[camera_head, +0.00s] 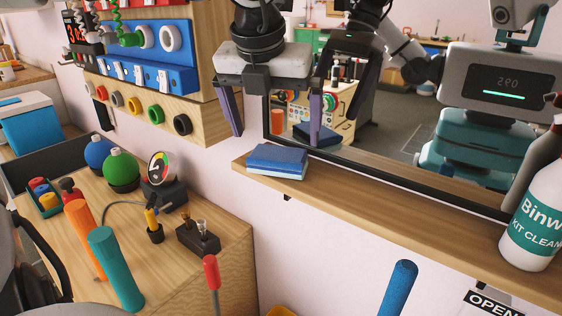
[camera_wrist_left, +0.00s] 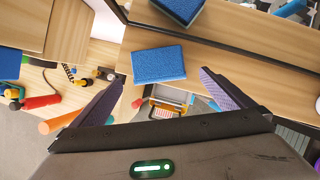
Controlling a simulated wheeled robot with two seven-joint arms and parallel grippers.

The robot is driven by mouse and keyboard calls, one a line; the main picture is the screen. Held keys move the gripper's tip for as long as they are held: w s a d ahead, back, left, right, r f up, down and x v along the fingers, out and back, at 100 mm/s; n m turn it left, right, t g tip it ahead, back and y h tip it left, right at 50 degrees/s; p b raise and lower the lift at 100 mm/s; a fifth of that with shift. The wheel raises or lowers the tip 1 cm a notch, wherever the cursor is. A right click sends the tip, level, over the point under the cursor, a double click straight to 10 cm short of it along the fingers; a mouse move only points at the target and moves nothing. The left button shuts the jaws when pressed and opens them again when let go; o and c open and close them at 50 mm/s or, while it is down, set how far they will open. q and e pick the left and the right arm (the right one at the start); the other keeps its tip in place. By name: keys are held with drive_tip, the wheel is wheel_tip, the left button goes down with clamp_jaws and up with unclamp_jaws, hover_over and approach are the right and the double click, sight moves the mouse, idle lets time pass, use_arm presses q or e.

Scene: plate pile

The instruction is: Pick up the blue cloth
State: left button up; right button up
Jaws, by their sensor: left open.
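The blue cloth (camera_head: 278,158), a folded blue pad with a paler lower layer, lies flat near the left end of the wooden shelf (camera_head: 400,207). My left gripper (camera_head: 276,140) is open and empty above it, its purple-lined fingers pointing down, one to each side of the cloth in the picture. In the left wrist view the cloth (camera_wrist_left: 159,64) lies beyond and between the open fingertips (camera_wrist_left: 162,78), with no visible contact. My right gripper is not in view.
A mirror (camera_head: 400,130) behind the shelf reflects the cloth and my own body. A white spray bottle (camera_head: 540,215) stands at the shelf's right. A wooden panel with knobs (camera_head: 150,100) hangs left of my gripper. The middle of the shelf is clear.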

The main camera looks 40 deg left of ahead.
sight(278, 153)
use_arm(q)
drive_tip(key=shift+w+a+x, duration=0.1)
drive_tip(key=shift+a+x, duration=0.05)
drive_tip(key=shift+x, duration=1.6)
drive_tip(key=shift+w+a+x, duration=0.1)
drive_tip(key=shift+a+x, duration=0.1)
drive_tip(key=shift+x, duration=1.55)
drive_tip(key=shift+r, duration=0.15)
drive_tip(key=c, duration=0.9)
